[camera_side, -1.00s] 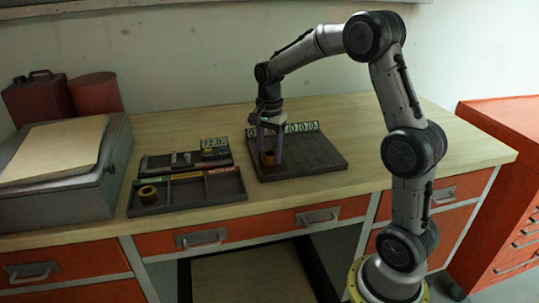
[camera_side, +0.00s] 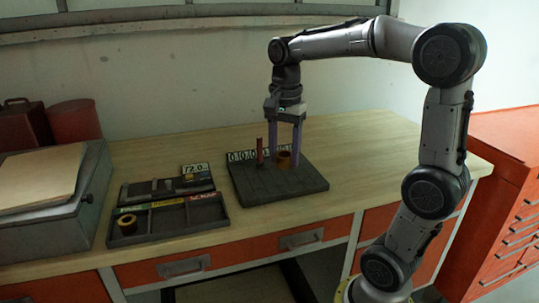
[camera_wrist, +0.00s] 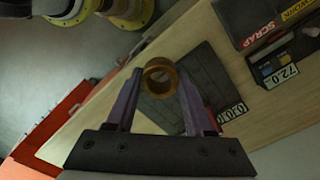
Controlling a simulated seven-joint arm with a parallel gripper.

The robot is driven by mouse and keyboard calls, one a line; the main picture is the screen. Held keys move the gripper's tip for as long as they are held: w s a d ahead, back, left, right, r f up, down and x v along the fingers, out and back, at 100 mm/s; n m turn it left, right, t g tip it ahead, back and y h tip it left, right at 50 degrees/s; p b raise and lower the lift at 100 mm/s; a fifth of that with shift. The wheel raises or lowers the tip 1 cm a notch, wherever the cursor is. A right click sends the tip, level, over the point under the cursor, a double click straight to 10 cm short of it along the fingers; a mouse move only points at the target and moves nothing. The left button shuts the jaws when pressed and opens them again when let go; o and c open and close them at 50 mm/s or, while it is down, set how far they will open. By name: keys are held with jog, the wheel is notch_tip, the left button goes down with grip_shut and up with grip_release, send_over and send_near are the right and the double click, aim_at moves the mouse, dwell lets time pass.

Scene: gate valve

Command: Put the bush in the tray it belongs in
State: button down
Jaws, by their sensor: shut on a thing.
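The brass-coloured bush (camera_side: 283,160) is a short hollow ring between the fingertips of my gripper (camera_side: 284,152), over the back part of the dark board. In the wrist view the bush (camera_wrist: 160,76) sits between both purple fingers, its bore facing the camera. My gripper (camera_wrist: 160,88) is shut on it. The divided tray (camera_side: 170,231) is at the left, with three compartments and green, yellow and red labels. Another brass ring (camera_side: 127,224) lies in its left, green-labelled compartment. In the wrist view the tray's (camera_wrist: 238,22) yellow label seems to read REWORK and the red one SCRAP.
A dark board (camera_side: 285,185) with number plates along its back carries an upright red post (camera_side: 260,152) just left of my gripper. A gauge with a 72.0 display (camera_side: 195,169) stands behind the tray. A grey case (camera_side: 50,215) is at far left. The bench's right side is clear.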

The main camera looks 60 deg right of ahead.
jog(key=w+a+f, duration=0.1)
jog(key=w+a, duration=0.2)
jog(key=a, duration=0.7)
send_over(207, 215)
jog(key=f, duration=0.9)
jog(key=shift+s+a+f, duration=0.1)
jog(key=shift+s+f, duration=0.15)
jog(key=shift+s, duration=0.1)
jog(key=shift+w+f, duration=0.15)
jog(key=shift+f, duration=0.75)
jog(key=shift+w+f, duration=0.1)
jog(key=shift+f, duration=0.8)
jog(key=shift+f, duration=0.1)
jog(key=shift+c, duration=1.4)
grip_release()
jog(key=shift+f, duration=0.1)
